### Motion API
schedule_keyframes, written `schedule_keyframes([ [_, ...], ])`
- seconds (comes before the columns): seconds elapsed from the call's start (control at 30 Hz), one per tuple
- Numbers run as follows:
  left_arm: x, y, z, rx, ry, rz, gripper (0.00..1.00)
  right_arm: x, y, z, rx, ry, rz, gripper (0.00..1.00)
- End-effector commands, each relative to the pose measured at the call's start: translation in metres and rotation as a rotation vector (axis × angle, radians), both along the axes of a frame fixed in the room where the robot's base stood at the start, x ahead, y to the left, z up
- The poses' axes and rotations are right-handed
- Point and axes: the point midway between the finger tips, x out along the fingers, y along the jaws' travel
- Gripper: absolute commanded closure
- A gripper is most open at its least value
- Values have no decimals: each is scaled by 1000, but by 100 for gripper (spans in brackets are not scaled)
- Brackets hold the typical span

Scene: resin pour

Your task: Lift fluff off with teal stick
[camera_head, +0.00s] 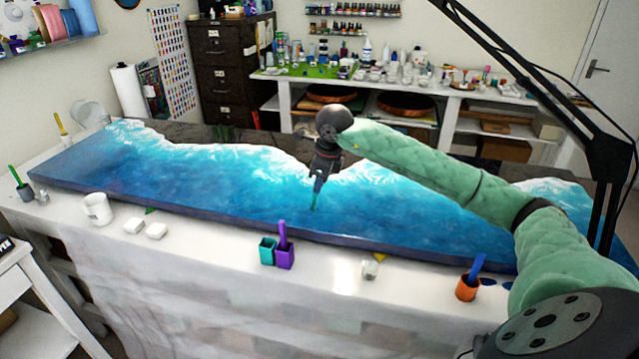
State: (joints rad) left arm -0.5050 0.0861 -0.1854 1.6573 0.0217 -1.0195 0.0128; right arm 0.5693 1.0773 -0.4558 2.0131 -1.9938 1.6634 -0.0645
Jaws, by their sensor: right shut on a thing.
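My right gripper (319,180) points down over the middle of the blue and white resin slab (215,190). It is shut on the teal stick (315,201), whose lower end shows just under the fingers. The stick's tip is at or close above the blue surface; I cannot tell whether it touches. The fluff is too small to make out. A teal holder (267,251) stands empty-looking at the slab's front edge, beside a purple holder (285,258) with a purple stick in it. My left gripper is not in view.
An orange cup (466,288) with a blue stick, a small clear cup (370,268), a white cup (97,209) and white blocks (145,227) line the table's front. A black lamp arm (607,190) stands at the right. The slab's left half is clear.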

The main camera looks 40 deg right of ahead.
Motion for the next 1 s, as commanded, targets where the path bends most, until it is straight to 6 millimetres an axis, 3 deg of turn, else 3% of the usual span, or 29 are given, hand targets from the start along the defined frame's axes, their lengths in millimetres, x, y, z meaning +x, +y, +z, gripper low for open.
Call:
schedule_keyframes([
  [0.8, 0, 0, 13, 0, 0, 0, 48, 0, 0, 53, -1, -1, 0, 100],
  [1.0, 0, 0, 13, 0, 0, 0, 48, 0, 0, 58, 0, 0, 0, 100],
])
